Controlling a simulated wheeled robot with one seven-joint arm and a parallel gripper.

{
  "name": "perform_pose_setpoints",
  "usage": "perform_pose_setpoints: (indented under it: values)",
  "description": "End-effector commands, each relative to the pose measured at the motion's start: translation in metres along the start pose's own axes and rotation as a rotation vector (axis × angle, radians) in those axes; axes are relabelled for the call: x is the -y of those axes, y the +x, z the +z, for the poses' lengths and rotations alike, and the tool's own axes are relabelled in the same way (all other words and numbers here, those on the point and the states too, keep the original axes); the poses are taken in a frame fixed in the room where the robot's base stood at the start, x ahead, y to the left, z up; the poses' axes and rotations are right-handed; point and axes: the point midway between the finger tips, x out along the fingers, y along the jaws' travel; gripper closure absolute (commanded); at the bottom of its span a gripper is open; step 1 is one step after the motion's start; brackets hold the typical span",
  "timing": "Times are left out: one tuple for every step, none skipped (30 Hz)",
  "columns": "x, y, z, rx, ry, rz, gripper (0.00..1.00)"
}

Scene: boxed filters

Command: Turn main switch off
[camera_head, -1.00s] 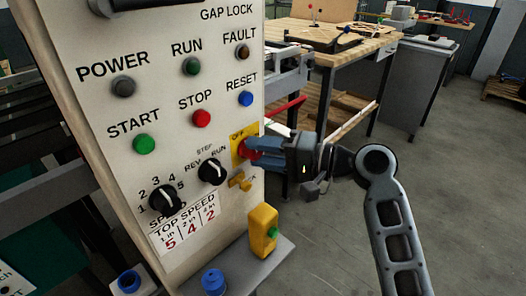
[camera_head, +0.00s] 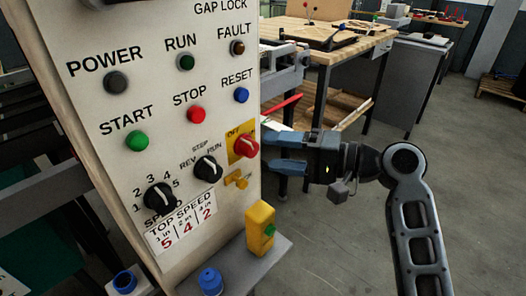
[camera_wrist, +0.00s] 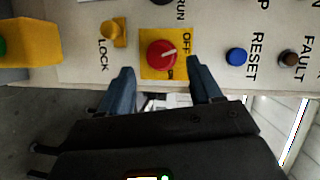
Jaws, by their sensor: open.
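The main switch is a red round knob (camera_head: 245,146) on a yellow plate (camera_head: 234,157) at the panel's right edge. In the wrist view the red knob (camera_wrist: 161,55) has a white mark slanting toward the OFF lettering. My gripper (camera_head: 272,152) is just right of the knob in the head view, its blue fingers spread and empty. In the wrist view the fingertips (camera_wrist: 160,68) sit on either side of the knob with a gap to it. The ON lettering is mostly hidden in the head view.
A yellow LOCK piece (camera_head: 237,180) is below the switch. Several lamps, buttons and black selector knobs cover the white panel (camera_head: 150,95). A yellow box with a green button (camera_head: 260,228) stands on a grey ledge (camera_head: 250,265). Open floor lies to the right.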

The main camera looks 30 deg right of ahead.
Motion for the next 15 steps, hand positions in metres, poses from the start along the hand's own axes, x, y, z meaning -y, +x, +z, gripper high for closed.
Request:
perform_pose_setpoints:
  values:
    - [-0.001,-0.008,0.000,-0.002,-0.001,0.001,0.36]
    - [-0.001,-0.012,0.000,-0.002,0.000,0.001,0.36]
    - [-0.001,-0.016,0.000,-0.001,0.000,0.001,0.36]
    - [-0.001,-0.019,0.000,0.000,0.000,0.001,0.36]
    - [-0.001,-0.022,0.000,0.000,0.000,0.001,0.36]
    - [-0.001,-0.024,0.000,0.000,0.000,0.000,0.36]
    - [0.000,-0.026,0.000,0.000,0.000,0.000,0.36]
    - [0.000,-0.027,0.000,0.000,0.000,0.000,0.36]
    - [0.000,-0.028,0.001,0.001,0.000,0.000,0.36]
    - [0.000,-0.028,0.001,0.001,-0.001,0.000,0.36]
    - [0.000,-0.028,0.001,0.001,-0.001,0.000,0.36]
    - [0.000,-0.028,0.001,0.001,-0.001,0.000,0.36]
    - [0.000,-0.028,0.001,0.001,-0.001,0.000,0.36]
    - [0.000,-0.028,0.001,0.001,-0.001,0.000,0.36]
    - [0.000,-0.028,0.001,0.001,-0.001,0.000,0.36]
